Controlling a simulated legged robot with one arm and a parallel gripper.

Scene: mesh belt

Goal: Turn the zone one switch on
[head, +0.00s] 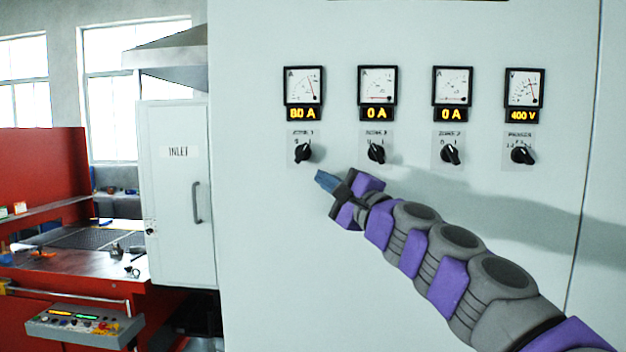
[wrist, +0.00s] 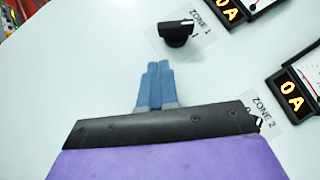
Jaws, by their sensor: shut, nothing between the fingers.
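The zone one switch (head: 303,153) is a black rotary knob under the leftmost meter (head: 303,86) on the pale cabinet front. Its pointer tilts to the upper right, unlike the zone two knob (head: 376,153), which tilts to the upper left. The zone one display (head: 303,114) glows and appears to read 80 A. My gripper (head: 325,181) is shut and empty, below and right of the switch and apart from it. In the wrist view, the blue fingers (wrist: 158,68) are together, with a gap between them and the zone one switch (wrist: 178,33).
The zone two and zone three displays (head: 450,115) read 0 A. The zone three knob (head: 450,153) and another knob (head: 522,154) continue the row rightward. A door marked INLET (head: 178,190) and a red machine with a small control box (head: 85,325) stand left.

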